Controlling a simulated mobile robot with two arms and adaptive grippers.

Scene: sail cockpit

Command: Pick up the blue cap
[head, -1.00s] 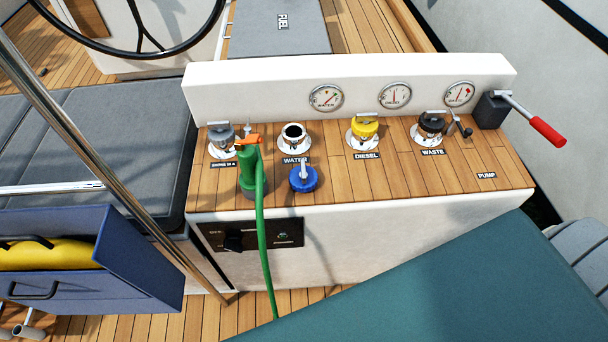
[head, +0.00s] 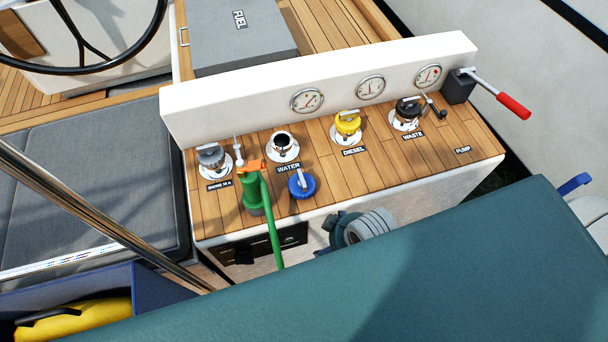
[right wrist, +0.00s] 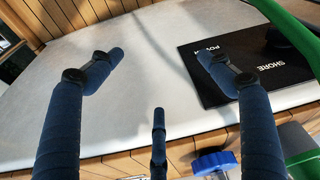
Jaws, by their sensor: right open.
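The blue cap (head: 302,186) lies on the wooden console top, in front of the open water filler (head: 282,145) and just right of the green hose nozzle (head: 254,192). It also shows at the bottom edge of the right wrist view (right wrist: 215,163), partly cut off. My right gripper (right wrist: 160,80) is open and empty, with its three dark blue fingers spread. It is apart from the cap, over the console's white front face. In the head view, part of my right arm (head: 365,228) shows below the console's front edge, its gripper mostly hidden. My left gripper is not in view.
The green hose hangs over the front edge, close beside the cap. The grey (head: 212,158), yellow (head: 347,124) and black (head: 407,112) filler caps stand along the console. A red-handled pump lever (head: 513,106) is at the right. The wood right of the blue cap is clear.

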